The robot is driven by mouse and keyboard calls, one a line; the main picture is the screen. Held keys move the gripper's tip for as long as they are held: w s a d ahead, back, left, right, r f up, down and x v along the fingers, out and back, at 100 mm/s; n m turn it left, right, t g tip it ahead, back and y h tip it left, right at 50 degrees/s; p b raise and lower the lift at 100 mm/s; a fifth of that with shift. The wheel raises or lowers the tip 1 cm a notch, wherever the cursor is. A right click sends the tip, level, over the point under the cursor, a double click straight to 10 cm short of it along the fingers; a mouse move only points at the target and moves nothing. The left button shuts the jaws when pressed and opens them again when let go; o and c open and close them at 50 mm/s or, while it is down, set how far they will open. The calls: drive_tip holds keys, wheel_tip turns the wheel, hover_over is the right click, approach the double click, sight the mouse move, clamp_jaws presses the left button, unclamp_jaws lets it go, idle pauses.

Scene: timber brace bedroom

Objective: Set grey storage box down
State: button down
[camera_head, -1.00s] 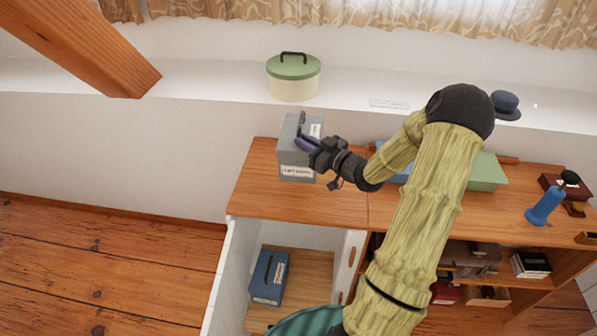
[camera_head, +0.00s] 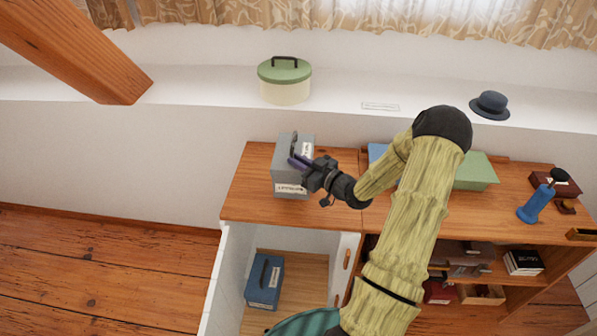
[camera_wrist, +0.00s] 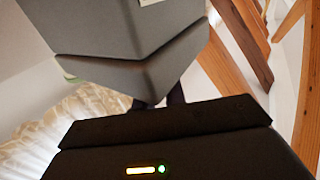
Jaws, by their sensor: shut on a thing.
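The grey storage box (camera_head: 291,181) is at the left end of the wooden cabinet top (camera_head: 245,205), with a white label on its front and a handle on top. My gripper (camera_head: 299,162) is shut on the box's handle from the right side. In the head view the box looks upright and over the cabinet top; I cannot tell whether its underside touches the wood. In the wrist view the grey box (camera_wrist: 120,30) fills the upper left, close to my gripper, and the fingertips are mostly hidden.
A green-lidded round box (camera_head: 285,82) and a dark hat (camera_head: 490,105) stand on the white ledge behind. A blue box (camera_head: 264,284) sits in the open compartment below. Bare wood lies in front of the grey box.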

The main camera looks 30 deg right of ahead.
drive_tip(key=shift+r, duration=0.1)
drive_tip(key=shift+f, duration=2.1)
drive_tip(key=c, duration=1.9)
unclamp_jaws()
drive_tip(key=shift+f, duration=0.2)
drive_tip(key=o, duration=0.4)
drive_tip(key=shift+o, duration=0.2)
drive_tip(key=shift+s+r, duration=0.15)
drive_tip(key=b+v, duration=0.1)
drive_tip(key=v, duration=1)
drive_tip(key=shift+s+d+b, duration=0.15)
drive_tip(key=shift+s+b, duration=0.1)
drive_tip(key=shift+b, duration=0.15)
